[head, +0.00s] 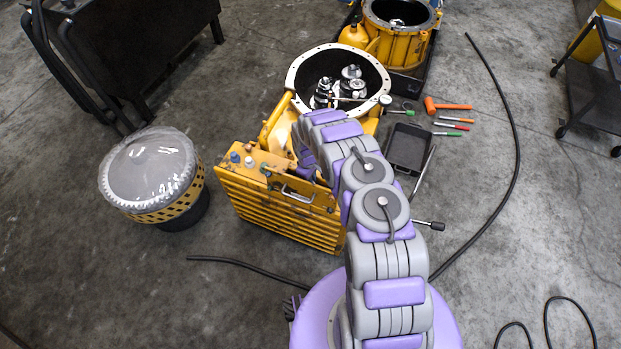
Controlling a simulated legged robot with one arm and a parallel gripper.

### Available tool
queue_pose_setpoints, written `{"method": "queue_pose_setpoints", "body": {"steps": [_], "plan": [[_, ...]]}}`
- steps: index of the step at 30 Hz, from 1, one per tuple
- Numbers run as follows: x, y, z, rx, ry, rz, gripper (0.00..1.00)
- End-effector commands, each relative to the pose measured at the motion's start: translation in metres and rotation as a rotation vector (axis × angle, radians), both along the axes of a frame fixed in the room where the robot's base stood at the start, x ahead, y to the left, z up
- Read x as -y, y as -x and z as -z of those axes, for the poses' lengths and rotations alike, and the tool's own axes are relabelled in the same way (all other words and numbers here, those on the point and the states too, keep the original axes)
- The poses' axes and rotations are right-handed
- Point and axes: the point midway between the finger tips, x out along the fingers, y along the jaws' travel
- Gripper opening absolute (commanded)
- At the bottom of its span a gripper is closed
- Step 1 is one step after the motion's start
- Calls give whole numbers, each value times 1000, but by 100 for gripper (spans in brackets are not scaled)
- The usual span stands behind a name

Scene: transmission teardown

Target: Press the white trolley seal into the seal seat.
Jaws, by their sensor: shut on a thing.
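My arm reaches up the middle of the head view and bends down in front of the open transmission housing (292,82). My gripper is hidden behind my own arm links, so its fingers and anything in them do not show. The housing has a pale flange rim and a dark bore with several metal parts (350,85) inside. I cannot make out the white trolley seal or the seal seat for sure. A small pale round piece (385,100) shows at the right of the rim; I cannot tell what it is.
A yellow ribbed case (270,212) stands left of my arm. A drum with a clear cover (150,170) is farther left. A black tray (408,148) and several hand tools (447,125) lie right. A second yellow housing (397,45) is behind. Black hoses (515,150) cross the floor.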

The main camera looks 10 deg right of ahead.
Motion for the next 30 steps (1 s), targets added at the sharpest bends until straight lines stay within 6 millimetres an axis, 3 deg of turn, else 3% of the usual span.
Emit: {"method": "queue_pose_setpoints", "body": {"steps": [5,6,15,23,24,27,30], "plan": [[0,0,5,0,0,0,0],[0,0,6,0,0,0,14],[0,-1,5,0,0,0,41],[2,-2,5,4,0,2,41],[2,-3,5,5,0,2,29],[3,-3,5,6,-1,3,38],[4,-4,4,8,-1,3,39]]}}
